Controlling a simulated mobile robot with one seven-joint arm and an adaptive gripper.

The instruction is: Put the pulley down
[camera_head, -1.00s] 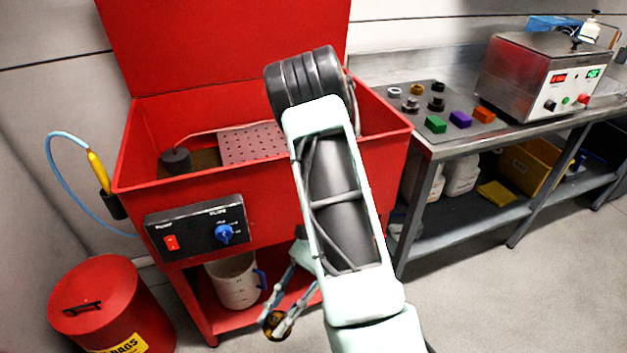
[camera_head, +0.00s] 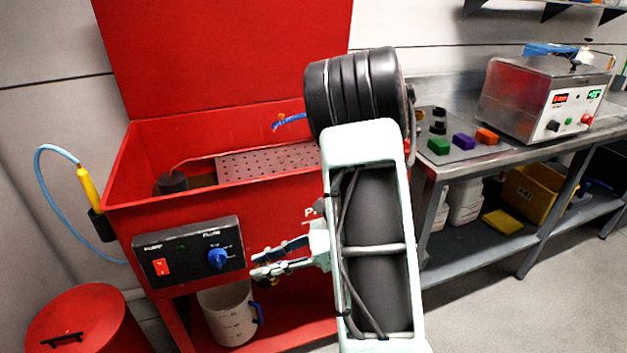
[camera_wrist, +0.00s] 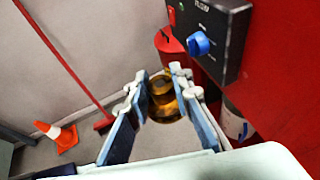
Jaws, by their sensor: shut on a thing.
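The pulley (camera_wrist: 163,98) is brass-coloured with stacked round steps. It sits between the fingers of my gripper (camera_wrist: 160,76) in the wrist view, and the fingers are shut on it. Only a small brownish bit of the pulley shows there, mostly hidden behind the fingers. The pulley is held in the air, with grey floor behind it in the wrist view.
The red washer basin (camera_head: 190,205) holds a perforated plate (camera_head: 262,163). Its control box (camera_head: 188,252) is close to my gripper. A white jug (camera_head: 228,312) stands on the shelf below. A red bin (camera_head: 85,318) is at left. The steel bench at right carries small coloured blocks.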

